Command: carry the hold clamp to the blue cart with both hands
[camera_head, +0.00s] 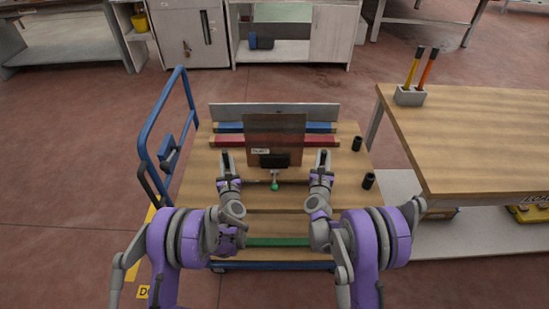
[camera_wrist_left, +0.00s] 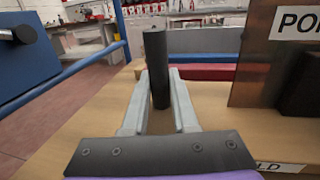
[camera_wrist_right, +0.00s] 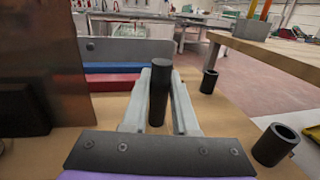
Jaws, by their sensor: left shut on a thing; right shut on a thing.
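The blue cart (camera_head: 195,180) stands in front of me, with a wooden deck and a blue rail at its left. My left gripper (camera_head: 227,165) and right gripper (camera_head: 322,165) are over the deck, each shut on an upright black cylindrical grip. The left grip (camera_wrist_left: 155,65) and right grip (camera_wrist_right: 160,90) stand between the fingers. Between the grippers is a brown panel (camera_head: 275,130) with a white label, a black block (camera_head: 274,160) and a green knob (camera_head: 275,186). I cannot tell whether the hold clamp's underside touches the deck; how the grips join it is hidden.
A wooden table (camera_head: 475,130) with a tool holder (camera_head: 409,96) is to the right.

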